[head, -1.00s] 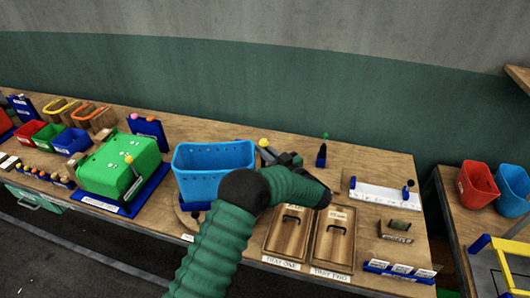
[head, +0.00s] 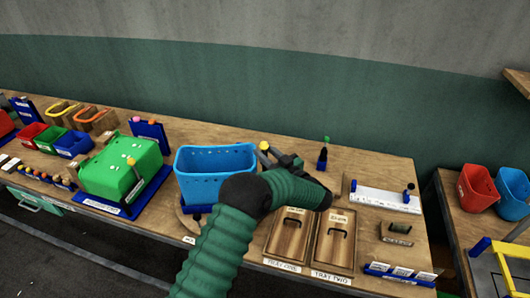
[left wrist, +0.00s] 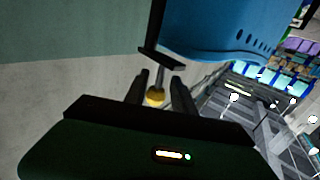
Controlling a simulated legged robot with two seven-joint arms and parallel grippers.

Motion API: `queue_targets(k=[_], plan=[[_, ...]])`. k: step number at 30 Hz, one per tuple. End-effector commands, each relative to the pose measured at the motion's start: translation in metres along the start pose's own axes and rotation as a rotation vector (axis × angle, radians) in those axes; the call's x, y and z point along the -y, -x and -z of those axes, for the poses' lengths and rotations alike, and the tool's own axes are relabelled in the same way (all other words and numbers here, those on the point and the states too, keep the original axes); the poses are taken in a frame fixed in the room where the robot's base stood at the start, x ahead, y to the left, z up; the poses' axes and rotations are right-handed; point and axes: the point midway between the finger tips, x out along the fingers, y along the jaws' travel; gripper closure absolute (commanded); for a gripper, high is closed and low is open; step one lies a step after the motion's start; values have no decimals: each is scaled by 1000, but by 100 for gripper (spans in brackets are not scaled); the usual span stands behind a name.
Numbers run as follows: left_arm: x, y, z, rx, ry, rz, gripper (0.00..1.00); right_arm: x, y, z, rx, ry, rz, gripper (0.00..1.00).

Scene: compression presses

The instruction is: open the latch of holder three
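A yellow ball knob (head: 264,146) sticks up at the right edge of a blue bin (head: 215,172) on the bench. The bin stands on a dark blue base (head: 195,208). No legible label tells me which holder is number three. My left gripper (head: 279,155) is right beside the knob, coming from the right. In the left wrist view the knob (left wrist: 155,97) sits between the two dark fingers (left wrist: 160,88), with a gap left beside it, so the gripper looks open around it. A dark bar (left wrist: 161,59) lies just beyond the fingertips, below the bin. My right gripper is out of view.
A green press (head: 120,168) stands left of the bin. A small blue post with a green knob (head: 323,157) stands behind the gripper. A white rail (head: 385,197) lies at the right. The green wall (head: 330,95) is behind.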

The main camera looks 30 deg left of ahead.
Motion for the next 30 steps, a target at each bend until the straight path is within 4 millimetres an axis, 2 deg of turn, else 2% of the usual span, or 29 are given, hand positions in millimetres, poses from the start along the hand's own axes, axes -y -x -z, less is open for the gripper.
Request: queue_targets(k=[4, 7, 11, 18, 21, 25, 30], plan=[[-1, 3, -2, 2, -1, -2, 69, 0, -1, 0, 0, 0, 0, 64], [-1, 15, -3, 2, -1, -3, 69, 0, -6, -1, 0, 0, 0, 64], [-2, 47, -5, 2, -1, -6, 69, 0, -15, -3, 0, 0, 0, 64], [-1, 119, -5, 0, -1, -5, 69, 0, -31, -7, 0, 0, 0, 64], [-2, 143, -4, 0, -1, -5, 69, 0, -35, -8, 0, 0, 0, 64], [-1, 162, -3, 0, -1, -2, 69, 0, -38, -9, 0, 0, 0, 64], [-1, 170, -2, 0, -1, 0, 69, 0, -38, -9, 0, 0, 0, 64]])
